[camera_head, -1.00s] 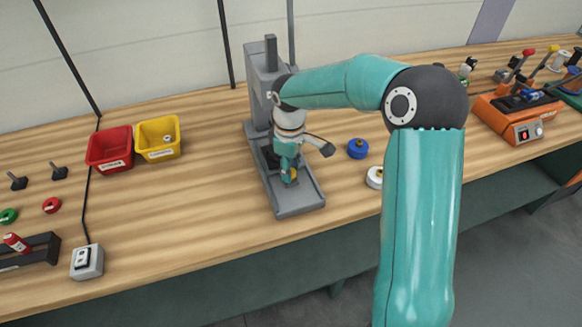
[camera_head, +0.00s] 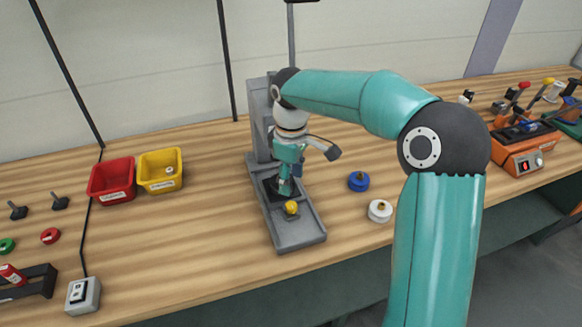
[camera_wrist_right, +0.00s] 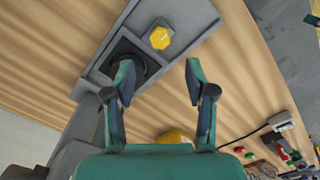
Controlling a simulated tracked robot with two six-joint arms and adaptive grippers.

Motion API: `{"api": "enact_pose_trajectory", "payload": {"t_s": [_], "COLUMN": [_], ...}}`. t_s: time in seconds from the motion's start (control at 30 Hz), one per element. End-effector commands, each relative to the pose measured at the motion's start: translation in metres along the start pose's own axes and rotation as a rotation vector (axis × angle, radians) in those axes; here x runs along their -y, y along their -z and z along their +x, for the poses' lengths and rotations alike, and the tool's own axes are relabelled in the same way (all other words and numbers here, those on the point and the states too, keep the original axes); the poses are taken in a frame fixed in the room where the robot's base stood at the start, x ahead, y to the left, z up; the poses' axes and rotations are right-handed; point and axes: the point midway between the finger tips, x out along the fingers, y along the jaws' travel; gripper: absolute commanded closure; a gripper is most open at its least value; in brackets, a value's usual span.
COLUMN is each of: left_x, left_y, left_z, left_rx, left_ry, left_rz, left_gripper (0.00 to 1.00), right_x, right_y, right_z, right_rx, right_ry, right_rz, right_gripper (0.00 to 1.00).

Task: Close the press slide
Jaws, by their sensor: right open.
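The grey press (camera_head: 262,125) stands on the bench with its long base (camera_head: 297,235) toward me. A yellow knob (camera_head: 291,208) sits on the grey slide in the base; it also shows in the right wrist view (camera_wrist_right: 160,38). A dark square recess with a round black part (camera_wrist_right: 128,60) lies beside the knob, partly behind a finger. My right gripper (camera_head: 286,188) points down over the base, just behind the knob on the column side. In the right wrist view its fingers (camera_wrist_right: 159,64) are apart with nothing between them. My left gripper is not in view.
Red (camera_head: 112,181) and yellow (camera_head: 160,170) bins stand left of the press. A blue spool (camera_head: 358,181) and a white spool (camera_head: 380,211) stand to its right. A switch box (camera_head: 83,295) sits at front left. An orange device (camera_head: 520,150) stands far right.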

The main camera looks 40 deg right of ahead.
Motion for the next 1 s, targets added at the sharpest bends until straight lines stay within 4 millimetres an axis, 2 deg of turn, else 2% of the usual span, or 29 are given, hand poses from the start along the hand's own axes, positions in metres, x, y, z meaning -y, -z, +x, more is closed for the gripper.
{"api": "enact_pose_trajectory", "payload": {"t_s": [0.1,0.2,0.57,0.73,0.87,0.9,1.0], "left_x": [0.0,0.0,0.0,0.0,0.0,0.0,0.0], "left_y": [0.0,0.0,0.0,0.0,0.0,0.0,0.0], "left_z": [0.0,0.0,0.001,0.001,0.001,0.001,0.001], "left_rx": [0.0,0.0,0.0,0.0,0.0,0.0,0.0], "left_ry": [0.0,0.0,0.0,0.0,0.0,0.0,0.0], "left_rz": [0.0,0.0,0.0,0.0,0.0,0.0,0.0], "left_gripper": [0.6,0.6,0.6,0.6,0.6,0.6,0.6], "right_x": [0.0,0.0,0.001,0.001,-0.002,-0.003,-0.003], "right_y": [0.001,0.0,-0.001,0.0,0.003,0.005,0.007], "right_z": [-0.018,-0.028,-0.033,-0.033,-0.033,-0.032,-0.023], "right_rx": [-0.002,0.0,0.001,0.001,-0.015,-0.02,-0.017], "right_ry": [-0.001,-0.001,0.0,0.0,-0.013,-0.021,-0.037], "right_rz": [-0.002,-0.001,-0.001,-0.051,-0.224,-0.306,-0.57], "right_gripper": [0.45,0.45,0.46,0.75,0.96,1.0,1.0]}}
